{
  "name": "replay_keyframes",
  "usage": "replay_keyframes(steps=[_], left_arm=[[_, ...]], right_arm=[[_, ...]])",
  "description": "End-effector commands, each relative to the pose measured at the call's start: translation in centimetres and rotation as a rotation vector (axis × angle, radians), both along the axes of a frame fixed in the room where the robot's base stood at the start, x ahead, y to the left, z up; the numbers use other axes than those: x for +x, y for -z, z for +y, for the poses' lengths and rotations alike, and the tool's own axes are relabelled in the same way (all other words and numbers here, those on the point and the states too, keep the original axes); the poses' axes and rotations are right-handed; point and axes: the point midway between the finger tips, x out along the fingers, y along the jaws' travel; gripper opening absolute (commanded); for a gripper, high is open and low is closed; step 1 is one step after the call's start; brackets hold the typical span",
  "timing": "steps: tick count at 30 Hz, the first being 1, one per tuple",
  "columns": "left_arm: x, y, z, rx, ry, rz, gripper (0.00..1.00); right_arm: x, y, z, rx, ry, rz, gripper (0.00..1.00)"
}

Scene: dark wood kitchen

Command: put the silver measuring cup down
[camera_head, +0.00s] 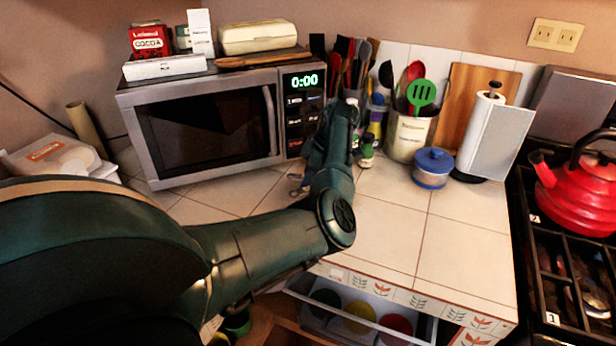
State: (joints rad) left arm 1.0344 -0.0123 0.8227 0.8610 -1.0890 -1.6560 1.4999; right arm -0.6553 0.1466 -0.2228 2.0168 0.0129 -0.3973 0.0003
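My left arm comes in from the left and reaches over the counter to the right front corner of the microwave. Its far end, with the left gripper (350,106), is by the utensils at the back; the fingers are too small and too covered to tell whether they are open or shut. A small silvery item (297,183) shows on the counter just left of my forearm; I cannot tell whether it is the silver measuring cup. No measuring cup is clearly visible in the gripper. My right gripper is out of view.
The microwave (205,125) stands at the back left. A utensil crock (411,137), blue-lidded pot (433,168) and paper towel holder (492,140) line the back. The tiled counter (400,235) is clear in front. An open drawer (350,312) juts out below. A red kettle (580,195) sits on the stove.

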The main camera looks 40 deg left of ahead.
Motion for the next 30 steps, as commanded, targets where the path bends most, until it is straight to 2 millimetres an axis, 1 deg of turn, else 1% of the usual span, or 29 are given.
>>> replay_keyframes(steps=[1, 3, 10, 13, 15, 16, 17, 20, 24, 27, 30], left_arm=[[0.0, -0.1, 0.0, 0.0, -0.001, 0.0, 0.22], [0.0, -0.1, 0.0, 0.0, -0.001, 0.0, 0.28], [0.0, -0.2, 0.0, 0.001, -0.001, -0.001, 0.28], [0.0, -0.9, 0.0, 0.001, -0.001, -0.003, 0.28], [0.1, -2.0, 0.0, 0.0, -0.002, -0.004, 0.28], [0.2, -2.0, -0.2, 0.0, -0.002, -0.004, 0.28], [0.4, -2.4, -0.4, 0.002, -0.001, -0.005, 0.28], [0.8, -4.4, -1.1, 0.002, 0.0, -0.006, 0.28], [1.5, -7.4, -2.2, 0.002, 0.0, -0.006, 0.28], [1.9, -9.3, -2.8, 0.002, 0.0, -0.005, 0.28], [2.1, -10.8, -3.4, 0.001, 0.0, -0.004, 0.28]], right_arm=[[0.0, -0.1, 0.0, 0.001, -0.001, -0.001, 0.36], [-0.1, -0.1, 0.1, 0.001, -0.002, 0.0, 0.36], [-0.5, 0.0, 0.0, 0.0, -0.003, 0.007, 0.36], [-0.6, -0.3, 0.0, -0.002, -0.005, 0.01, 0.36], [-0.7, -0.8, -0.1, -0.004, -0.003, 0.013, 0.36], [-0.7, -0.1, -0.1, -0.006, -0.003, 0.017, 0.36], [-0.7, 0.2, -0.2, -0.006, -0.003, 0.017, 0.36], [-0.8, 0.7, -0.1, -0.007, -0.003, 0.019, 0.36], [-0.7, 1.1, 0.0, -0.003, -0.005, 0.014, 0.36], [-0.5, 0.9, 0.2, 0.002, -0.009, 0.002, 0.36], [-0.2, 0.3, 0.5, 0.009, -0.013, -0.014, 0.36]])
